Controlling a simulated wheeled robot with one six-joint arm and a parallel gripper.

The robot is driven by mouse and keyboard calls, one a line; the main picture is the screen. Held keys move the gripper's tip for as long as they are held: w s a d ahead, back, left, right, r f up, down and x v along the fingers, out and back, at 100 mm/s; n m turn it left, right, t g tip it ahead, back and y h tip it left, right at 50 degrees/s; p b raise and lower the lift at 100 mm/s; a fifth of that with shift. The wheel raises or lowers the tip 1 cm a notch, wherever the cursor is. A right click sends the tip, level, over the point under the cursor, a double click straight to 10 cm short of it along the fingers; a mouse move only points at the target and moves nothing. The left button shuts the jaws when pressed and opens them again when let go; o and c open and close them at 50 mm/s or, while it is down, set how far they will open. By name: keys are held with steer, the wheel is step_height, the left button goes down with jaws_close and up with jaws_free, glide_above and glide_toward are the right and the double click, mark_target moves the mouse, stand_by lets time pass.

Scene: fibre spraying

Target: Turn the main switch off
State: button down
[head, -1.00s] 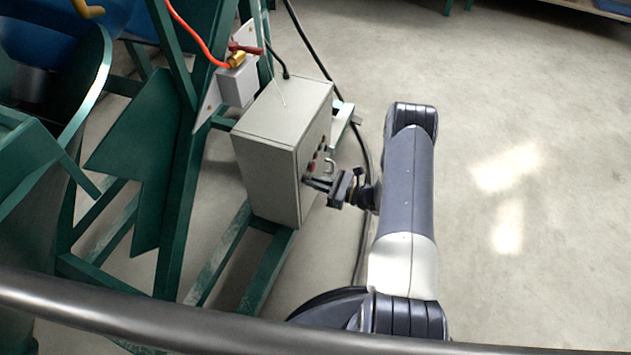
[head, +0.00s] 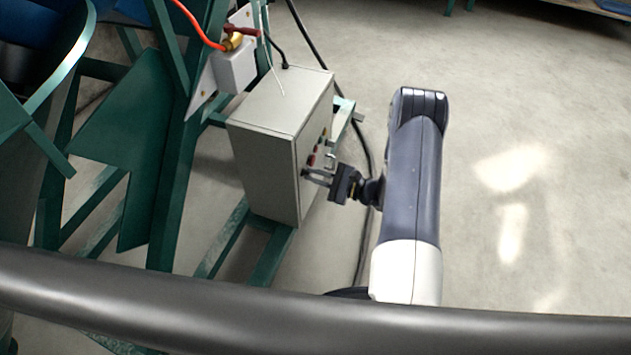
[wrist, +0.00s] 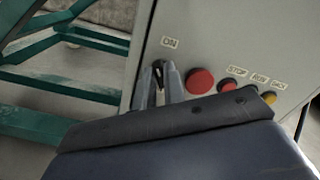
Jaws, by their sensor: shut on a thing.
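The grey control box (head: 262,165) stands on a green frame, its control face turned to the right in the head view. In the wrist view its face (wrist: 225,45) carries a black main switch (wrist: 158,70) under an "ON" label (wrist: 169,43). My gripper (wrist: 164,76) is shut on the switch, one finger on each side of it. In the head view my gripper (head: 308,173) reaches the lower part of the box face from the right. The fingers hide much of the switch, so its exact angle is hard to tell.
Right of the switch are a large red button (wrist: 199,81) and smaller buttons labelled STOP, RUN and GAS. A white valve box (head: 235,72) with a red hose stands behind the control box. Green frame bars (head: 180,170) lie left. Open floor (head: 540,130) is at right.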

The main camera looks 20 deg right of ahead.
steer(key=shift+s+a+f+n+b, duration=0.1)
steer(key=shift+f+n+b, duration=0.05)
steer(key=shift+n+b, duration=2.5)
steer(key=shift+s+f+n+b, duration=0.1)
steer(key=shift+f+n+b, duration=0.05)
steer(key=shift+n+b, duration=2.5)
steer(key=shift+n, duration=0.4)
steer(key=c, duration=1.5)
jaws_free()
steer(key=shift+w, duration=0.1)
steer(key=shift+r, duration=0.1)
steer(key=p+v, duration=0.3)
steer(key=v, duration=0.8)
